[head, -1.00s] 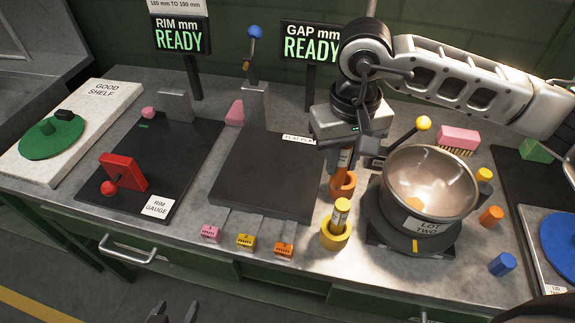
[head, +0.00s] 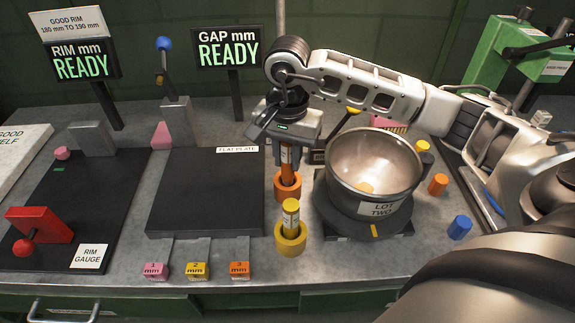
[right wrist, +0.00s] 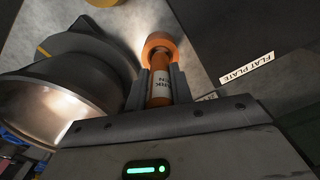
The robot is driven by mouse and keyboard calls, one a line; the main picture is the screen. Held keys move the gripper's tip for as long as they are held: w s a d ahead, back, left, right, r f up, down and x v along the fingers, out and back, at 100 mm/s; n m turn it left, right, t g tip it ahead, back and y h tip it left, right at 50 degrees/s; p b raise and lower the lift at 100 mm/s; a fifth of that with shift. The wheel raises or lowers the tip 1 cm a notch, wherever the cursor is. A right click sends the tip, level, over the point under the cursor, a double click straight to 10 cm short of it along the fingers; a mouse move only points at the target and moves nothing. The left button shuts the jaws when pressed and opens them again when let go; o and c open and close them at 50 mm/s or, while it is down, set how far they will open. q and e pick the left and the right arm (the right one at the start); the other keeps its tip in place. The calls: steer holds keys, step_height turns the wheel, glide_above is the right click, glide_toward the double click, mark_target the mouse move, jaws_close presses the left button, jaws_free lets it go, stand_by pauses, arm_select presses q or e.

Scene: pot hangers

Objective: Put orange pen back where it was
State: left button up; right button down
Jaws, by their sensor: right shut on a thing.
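The orange pen (head: 287,167) stands upright with its lower end in or at the orange ring holder (head: 287,187). My right gripper (head: 284,150) is above the holder and shut on the pen. In the right wrist view the orange pen (right wrist: 160,88) lies between the two fingers (right wrist: 158,92) and its far end meets the orange holder (right wrist: 160,45). How deep the pen sits is hidden. A yellow pen (head: 291,215) stands in a yellow holder (head: 290,241) just in front. My left gripper is not in view now.
A metal pot (head: 372,165) marked LOT TWO stands on a dark round base close right of the holders. The flat plate (head: 208,195) is left of them and bare. Orange (head: 438,184) and blue (head: 459,227) pegs stand at right.

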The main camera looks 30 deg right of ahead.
mark_target(288, 168)
steer(key=shift+f, duration=1.65)
steer(key=c, duration=1.2)
jaws_free()
steer(key=shift+c, duration=0.2)
step_height(288, 168, up, 12)
steer(key=shift+r+b, duration=0.15)
steer(key=shift+b, duration=0.45)
steer(key=shift+s, duration=0.1)
